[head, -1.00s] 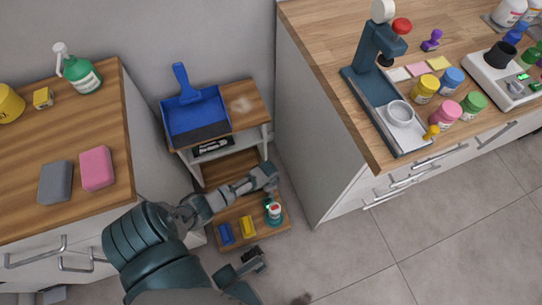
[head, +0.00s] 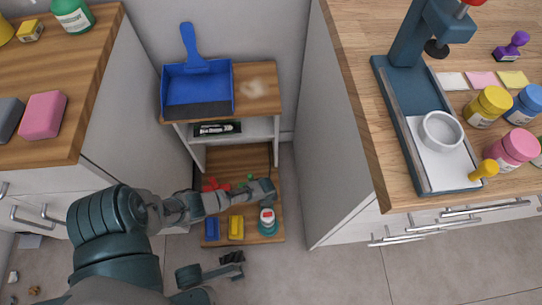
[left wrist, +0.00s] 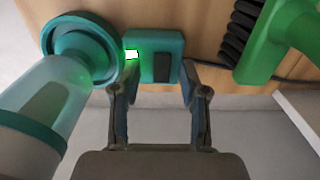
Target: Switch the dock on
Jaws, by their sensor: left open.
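In the left wrist view the dock (left wrist: 155,45) is a small teal box with a dark switch (left wrist: 162,67) on its face and a lit green light (left wrist: 131,54) on its left side. A round teal collar with a pale, teal-banded device (left wrist: 45,105) adjoins it on the left. My left gripper (left wrist: 156,88) is open, its fingertips at either side of the box's near edge. Contact cannot be told. In the head view my left gripper (head: 264,194) is over the low shelf, hiding most of the dock; the device (head: 267,222) shows below it. My right gripper (head: 232,258) is low, in front of the shelf.
A green brush (left wrist: 275,40) lies right of the dock. A blue block (head: 212,229) and a yellow block (head: 236,227) stand on the low shelf (head: 255,160). A blue dustpan (head: 197,85) lies on the shelf's top. Counters flank it; the right one (head: 345,60) stands close.

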